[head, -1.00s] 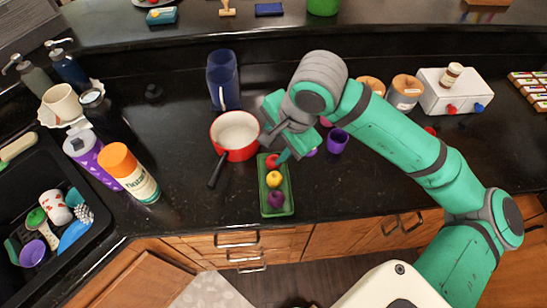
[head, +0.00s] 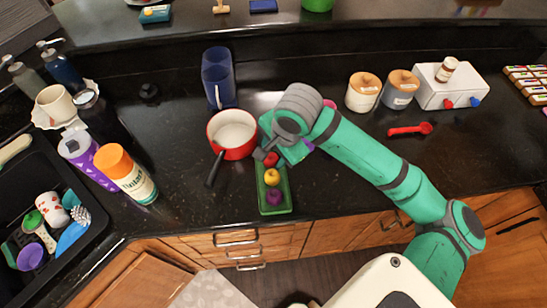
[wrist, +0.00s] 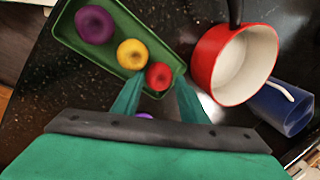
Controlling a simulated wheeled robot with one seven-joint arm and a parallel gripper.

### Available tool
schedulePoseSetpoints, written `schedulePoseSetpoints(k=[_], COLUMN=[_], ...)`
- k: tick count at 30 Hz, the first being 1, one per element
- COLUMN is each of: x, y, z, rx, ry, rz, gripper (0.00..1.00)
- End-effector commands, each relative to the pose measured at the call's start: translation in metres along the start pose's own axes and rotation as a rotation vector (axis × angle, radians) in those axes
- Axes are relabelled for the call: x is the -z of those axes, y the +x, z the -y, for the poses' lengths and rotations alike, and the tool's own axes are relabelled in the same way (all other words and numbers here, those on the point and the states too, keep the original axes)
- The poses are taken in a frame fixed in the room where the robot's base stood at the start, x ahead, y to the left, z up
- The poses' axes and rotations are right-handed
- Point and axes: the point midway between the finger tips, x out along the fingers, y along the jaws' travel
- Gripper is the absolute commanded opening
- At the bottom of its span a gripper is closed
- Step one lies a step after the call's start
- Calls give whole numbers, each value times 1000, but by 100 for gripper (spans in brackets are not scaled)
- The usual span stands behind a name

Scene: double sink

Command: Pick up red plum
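The red plum (wrist: 159,76) lies in the green tray (wrist: 68,43), at the end nearest the red pan. It is partly visible in the head view (head: 271,159) beside my gripper. A yellow fruit (wrist: 131,53) and a purple fruit (wrist: 95,24) lie in line with it in the same tray. My gripper (wrist: 157,84) is open, with its two green fingers apart and their tips close to either side of the red plum in the wrist view. Nothing is seen held. Whether the fingers touch the plum or tray cannot be told.
A red pan (head: 233,128) with a black handle stands left of my gripper, and a blue pitcher (head: 219,78) stands behind it. Two lidded jars (head: 363,92) and a red spoon (head: 409,129) are to the right. The counter's front edge runs just before the tray.

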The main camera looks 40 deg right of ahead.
Motion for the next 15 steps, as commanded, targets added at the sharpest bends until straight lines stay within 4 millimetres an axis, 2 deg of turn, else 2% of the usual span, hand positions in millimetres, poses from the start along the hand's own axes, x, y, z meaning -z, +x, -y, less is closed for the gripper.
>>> schedulePoseSetpoints(k=[4,11,14,15], x=[1,-1,-1,-1], y=[10,11,12,12], z=[-1,0,1,1], rx=[0,0,0,0], ry=[2,-1,-3,-3], rz=[0,-1,0,0], gripper=[39,39,16,12])
